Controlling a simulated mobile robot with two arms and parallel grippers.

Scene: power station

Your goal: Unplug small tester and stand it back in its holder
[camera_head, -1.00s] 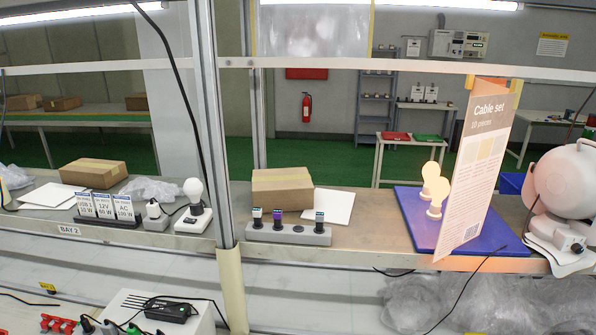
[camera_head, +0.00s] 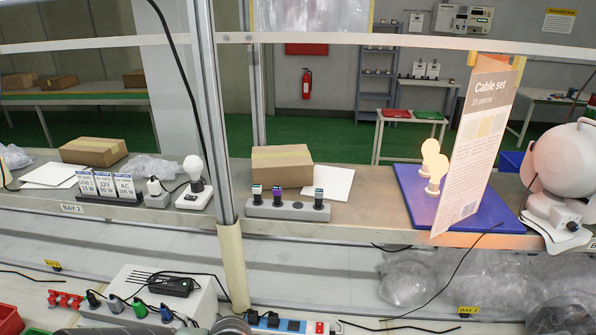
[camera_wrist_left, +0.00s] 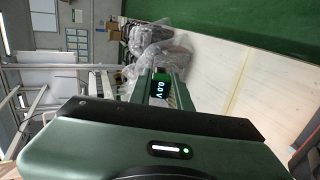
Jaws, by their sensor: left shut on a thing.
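The tester's far end is hidden. In the head view a long grey holder block (camera_head: 261,211) stands on the shelf. Small testers stand upright in it: two at the left (camera_head: 257,191) (camera_head: 277,194) and one at the right (camera_head: 319,197). A dark round opening between them is empty. At the bottom edge, a blue power strip (camera_head: 259,321) is partly in view with small plugs in it. My right gripper is out of view.
A cardboard box (camera_head: 281,167) and white sheet are behind the holder. A metal post (camera_head: 231,265) stands left of it. A Cable set panel (camera_head: 478,150) and glowing bulbs stand on a blue mat to the right. A white box with cables (camera_head: 200,303) is below left.

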